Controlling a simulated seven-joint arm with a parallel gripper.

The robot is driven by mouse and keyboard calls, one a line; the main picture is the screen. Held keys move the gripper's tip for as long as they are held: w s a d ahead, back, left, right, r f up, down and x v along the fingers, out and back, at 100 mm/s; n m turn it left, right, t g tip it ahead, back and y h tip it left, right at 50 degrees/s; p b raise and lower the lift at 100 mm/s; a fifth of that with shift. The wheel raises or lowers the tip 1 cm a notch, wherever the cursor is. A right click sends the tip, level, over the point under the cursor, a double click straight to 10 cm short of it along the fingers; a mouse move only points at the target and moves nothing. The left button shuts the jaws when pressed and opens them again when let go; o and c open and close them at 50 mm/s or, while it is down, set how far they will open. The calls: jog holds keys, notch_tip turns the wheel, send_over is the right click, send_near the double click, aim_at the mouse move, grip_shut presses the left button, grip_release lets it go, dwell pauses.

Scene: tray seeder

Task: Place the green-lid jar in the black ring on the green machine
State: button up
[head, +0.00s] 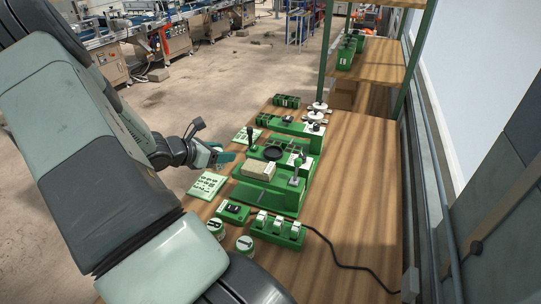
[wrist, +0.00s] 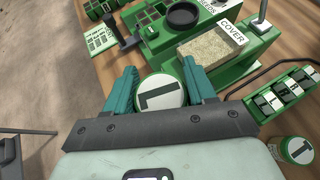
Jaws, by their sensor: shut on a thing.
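My gripper (wrist: 160,84) is shut on a round jar (wrist: 160,92) with a green rim and a white top bearing a dark mark. The jar sits between the two teal fingers. In the head view my gripper (head: 228,158) is beside the left edge of the green machine (head: 270,195), and the held jar cannot be made out there. The black ring (head: 273,153) is on the machine, to the right of my gripper. It also shows at the top of the wrist view, beyond the jar, as a dark round ring (wrist: 184,14); the jar is apart from it.
Two more jars (head: 245,243) (head: 216,227) stand at the near left of the wooden table (head: 345,200). A seed-filled box (wrist: 212,46) marked COVER and a black-knobbed lever (head: 252,138) are near the ring. The table's right side is clear.

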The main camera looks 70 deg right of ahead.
jog(key=s+d+r+m+g, duration=0.1)
jog(key=s+d+r, duration=0.3)
jog(key=s+d, duration=0.25)
jog(key=s+d+r+m+g, duration=0.1)
jog(key=s+d+r, duration=0.2)
jog(key=s+d, duration=0.35)
send_over(277, 152)
jog(key=shift+y, duration=0.4)
notch_tip(277, 152, down, 10)
jog(key=shift+r, duration=0.15)
jog(key=o, duration=1.1)
jog(key=shift+c, duration=0.2)
jog(key=v, duration=1.2)
